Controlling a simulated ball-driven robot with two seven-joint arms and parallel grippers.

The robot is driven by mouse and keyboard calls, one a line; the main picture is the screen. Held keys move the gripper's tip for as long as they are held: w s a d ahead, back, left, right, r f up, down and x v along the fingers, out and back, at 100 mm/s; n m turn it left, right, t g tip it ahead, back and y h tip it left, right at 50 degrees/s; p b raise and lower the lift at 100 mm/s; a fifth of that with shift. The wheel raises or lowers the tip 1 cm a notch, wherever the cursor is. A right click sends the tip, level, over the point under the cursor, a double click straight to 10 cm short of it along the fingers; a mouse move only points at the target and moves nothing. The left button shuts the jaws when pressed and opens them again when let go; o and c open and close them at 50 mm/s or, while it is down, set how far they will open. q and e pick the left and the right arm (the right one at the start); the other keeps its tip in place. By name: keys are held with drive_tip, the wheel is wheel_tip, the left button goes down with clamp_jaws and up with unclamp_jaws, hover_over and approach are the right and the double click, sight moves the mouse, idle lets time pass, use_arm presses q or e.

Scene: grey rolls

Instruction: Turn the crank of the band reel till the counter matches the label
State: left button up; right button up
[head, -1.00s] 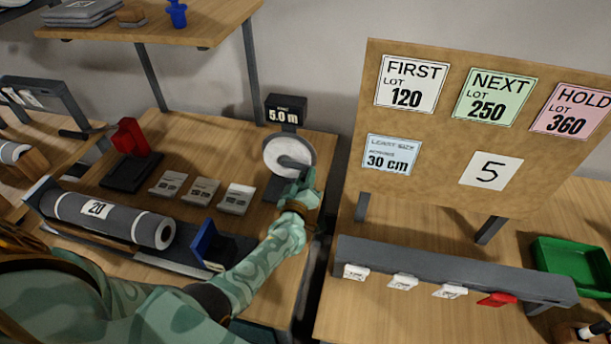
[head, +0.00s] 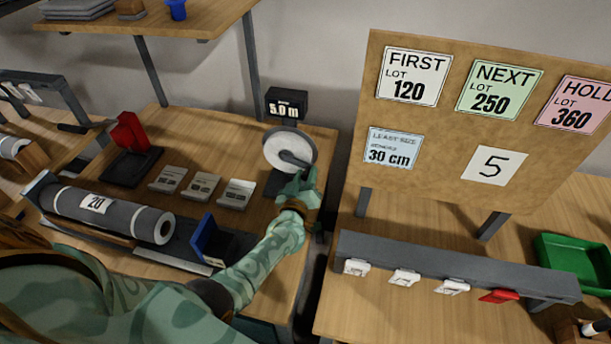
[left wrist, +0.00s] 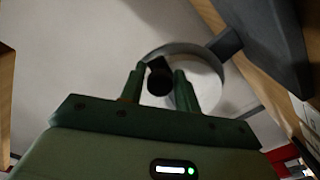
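The band reel (head: 276,152) is a white disc on a dark stand at the back right of the left bench. Its crank (head: 293,160) points right and toward me. The counter (head: 286,104) above it reads 5.0 m. My left gripper (head: 306,183) is at the crank's outer end. In the left wrist view the fingers of the left gripper (left wrist: 160,88) stand on both sides of the dark crank knob (left wrist: 159,80), closed up to it. A white card (head: 486,165) on the board reads 5. My right gripper is not in view.
A grey roll (head: 110,213) marked 20 lies on the bench, with several small cards, a red-and-black stand (head: 130,150) and a blue piece (head: 205,238) nearby. A board (head: 430,110) with lot labels stands right, behind a grey rail (head: 450,266). A green tray (head: 575,262) is far right.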

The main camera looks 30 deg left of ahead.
use_arm(q)
drive_tip(key=shift+o, duration=0.9)
drive_tip(key=shift+s, duration=0.3)
drive_tip(key=p+v, duration=0.2)
drive_tip(key=v, duration=0.1)
drive_tip(key=p+v, duration=0.1)
drive_tip(key=v, duration=0.1)
drive_tip(key=shift+s+d+r+p, duration=0.2)
drive_tip(key=shift+r+p, duration=0.1)
drive_tip(key=shift+p, duration=0.1)
drive_tip(key=p+v, duration=0.3)
drive_tip(key=v, duration=0.7)
drive_tip(key=shift+f, duration=0.25)
drive_tip(key=shift+s, duration=0.15)
